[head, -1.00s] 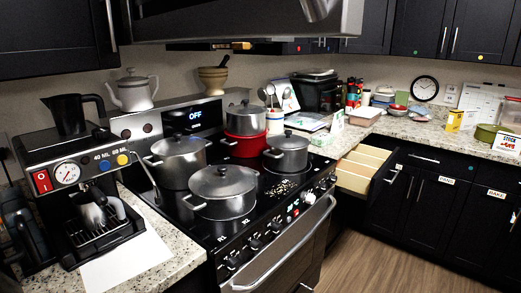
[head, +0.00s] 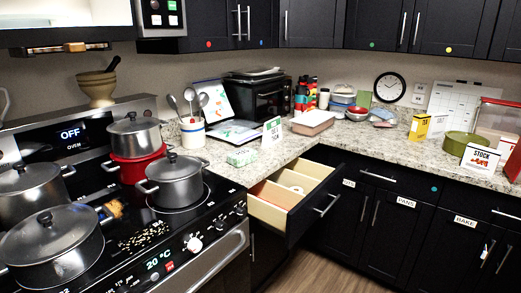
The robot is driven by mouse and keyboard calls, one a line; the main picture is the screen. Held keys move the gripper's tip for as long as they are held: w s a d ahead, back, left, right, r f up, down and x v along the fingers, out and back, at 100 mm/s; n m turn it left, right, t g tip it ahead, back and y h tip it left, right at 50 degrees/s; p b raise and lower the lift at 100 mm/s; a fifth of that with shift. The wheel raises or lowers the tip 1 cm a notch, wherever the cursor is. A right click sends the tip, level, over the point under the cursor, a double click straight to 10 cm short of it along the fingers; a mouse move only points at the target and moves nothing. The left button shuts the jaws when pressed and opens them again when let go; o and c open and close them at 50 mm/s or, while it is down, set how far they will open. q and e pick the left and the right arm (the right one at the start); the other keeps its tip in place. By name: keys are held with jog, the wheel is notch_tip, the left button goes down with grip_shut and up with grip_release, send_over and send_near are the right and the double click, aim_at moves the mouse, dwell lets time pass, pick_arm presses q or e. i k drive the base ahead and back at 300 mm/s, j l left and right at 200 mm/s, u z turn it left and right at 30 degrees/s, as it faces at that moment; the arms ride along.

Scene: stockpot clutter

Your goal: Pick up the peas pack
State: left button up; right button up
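A small green and white pack (head: 242,157) lies on the counter just right of the stove, near the open drawer. It may be the peas pack, but its print is too small to read. A white card with green lettering (head: 271,133) stands behind and to the right of it. Neither of my grippers shows in the head view, so nothing is seen near the pack.
The stove (head: 180,240) holds several lidded pots, including a grey pot (head: 175,182) near the counter, and scattered grains (head: 145,236). An open drawer (head: 268,214) juts out below the counter. A utensil crock (head: 193,134) and a pinkish box (head: 313,123) stand behind.

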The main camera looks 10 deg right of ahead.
aim_at(240, 158)
jog(key=i+l, duration=0.15)
jog(key=l, duration=0.25)
jog(key=i+l, duration=0.15)
jog(key=l, duration=0.2)
jog(key=i+l+u, duration=0.1)
jog(key=l, duration=0.3)
jog(key=i+l, duration=0.15)
jog(key=l, duration=0.25)
jog(key=i+l, duration=0.1)
jog(key=l, duration=0.25)
jog(key=i+l, duration=0.15)
jog(key=l, duration=0.25)
jog(key=u, duration=0.05)
